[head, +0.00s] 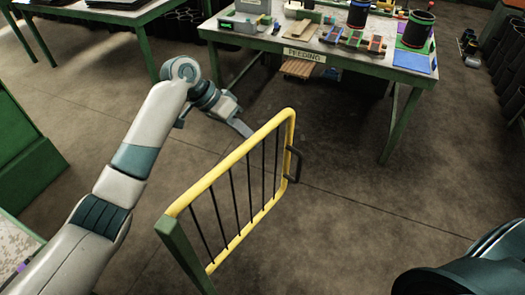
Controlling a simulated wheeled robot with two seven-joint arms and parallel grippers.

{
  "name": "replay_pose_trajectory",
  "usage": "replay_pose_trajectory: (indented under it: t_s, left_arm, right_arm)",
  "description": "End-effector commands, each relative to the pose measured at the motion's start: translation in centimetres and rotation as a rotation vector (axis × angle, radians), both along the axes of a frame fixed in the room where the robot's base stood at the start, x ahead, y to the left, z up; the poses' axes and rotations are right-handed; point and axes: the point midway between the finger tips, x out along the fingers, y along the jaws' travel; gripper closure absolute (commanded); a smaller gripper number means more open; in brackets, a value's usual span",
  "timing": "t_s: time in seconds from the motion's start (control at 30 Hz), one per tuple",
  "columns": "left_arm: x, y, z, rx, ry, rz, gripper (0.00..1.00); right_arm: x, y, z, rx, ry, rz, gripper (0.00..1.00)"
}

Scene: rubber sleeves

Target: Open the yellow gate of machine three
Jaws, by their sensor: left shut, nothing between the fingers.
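The yellow gate (229,165) has a yellow tube frame with dark vertical bars. It stands in the middle of the head view, joined at its near end to a green post (183,255). A dark handle (293,164) sits on its far end, on the right side. My left arm comes in from the left, and my left gripper (243,129) is shut and empty. It is on the left side of the gate, close to the upper far part of the frame; I cannot tell whether it touches. My right gripper is not in view.
A table labelled "FEEDING" (304,55) stands beyond the gate, loaded with devices and dark containers. Another green-legged table (115,14) is at the upper left, and a green cabinet (22,140) at the left edge. The concrete floor right of the gate is clear.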

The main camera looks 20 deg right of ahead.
Motion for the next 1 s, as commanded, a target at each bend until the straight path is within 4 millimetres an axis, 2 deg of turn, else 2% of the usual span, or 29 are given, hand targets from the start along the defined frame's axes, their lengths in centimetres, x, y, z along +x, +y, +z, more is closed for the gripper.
replay_pose_trajectory:
  t_s: [0.03, 0.2, 0.43, 0.63, 1.0]
  left_arm:
    - [0.4, 0.7, 0.6, -0.001, -0.004, 0.003, 1.0]
    - [1.1, 2.4, 3.3, -0.001, -0.002, 0.002, 1.0]
    - [1.7, 4.1, 5.8, 0.0, -0.001, 0.0, 1.0]
    - [1.8, 4.5, 6.5, 0.0, 0.001, 0.0, 1.0]
    - [1.9, 4.6, 6.5, 0.0, -0.001, 0.0, 1.0]
  right_arm:
    - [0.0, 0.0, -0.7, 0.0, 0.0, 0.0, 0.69]
    - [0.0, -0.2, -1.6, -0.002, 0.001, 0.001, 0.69]
    - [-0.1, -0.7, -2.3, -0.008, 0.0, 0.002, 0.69]
    - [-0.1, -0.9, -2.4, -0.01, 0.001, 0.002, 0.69]
    - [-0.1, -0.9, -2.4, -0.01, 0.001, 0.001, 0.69]
